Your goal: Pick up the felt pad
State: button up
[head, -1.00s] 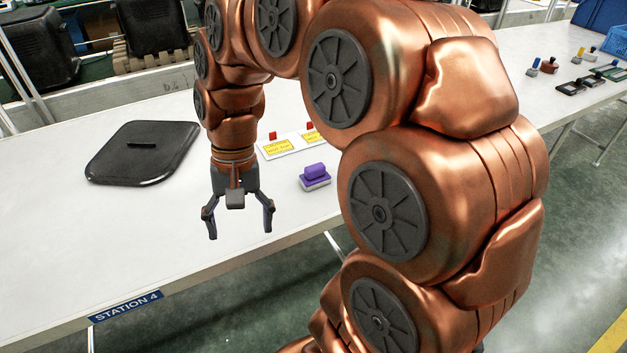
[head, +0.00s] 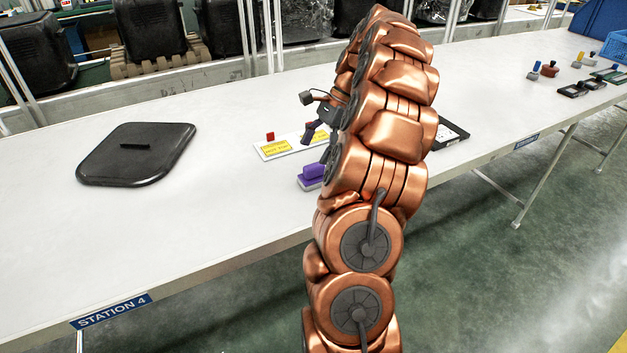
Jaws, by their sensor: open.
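A small purple block with a raised grip and a pale base, which looks like the felt pad (head: 310,174), sits on the white table near its front edge. Its right side is partly hidden by my arm. My gripper (head: 312,132) is above and behind the pad, over the card with yellow labels. One dark finger shows clearly and the rest is largely hidden behind my arm. The gripper is open and apart from the pad.
A white card with yellow labels and red tabs (head: 275,149) lies behind the pad. A large black lid (head: 137,154) lies at the left. A black-framed item (head: 452,133) is right of my arm. Small coloured items (head: 548,69) stand far right. The table's (head: 235,190) left-centre is clear.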

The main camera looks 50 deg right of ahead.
aim_at(310, 175)
jog(key=shift+s+d+f+m, duration=0.2)
jog(key=shift+d+f+m, duration=0.15)
jog(key=shift+d, duration=0.4)
jog(key=shift+s+p+x, duration=0.1)
jog(key=shift+p+x, duration=0.2)
jog(key=shift+x, duration=1.65)
jog(key=shift+s+p+x, duration=0.15)
jog(key=shift+p+x, duration=0.1)
jog(key=shift+x, duration=1.7)
jog(key=shift+c, duration=0.3)
jog(key=c, duration=1.2)
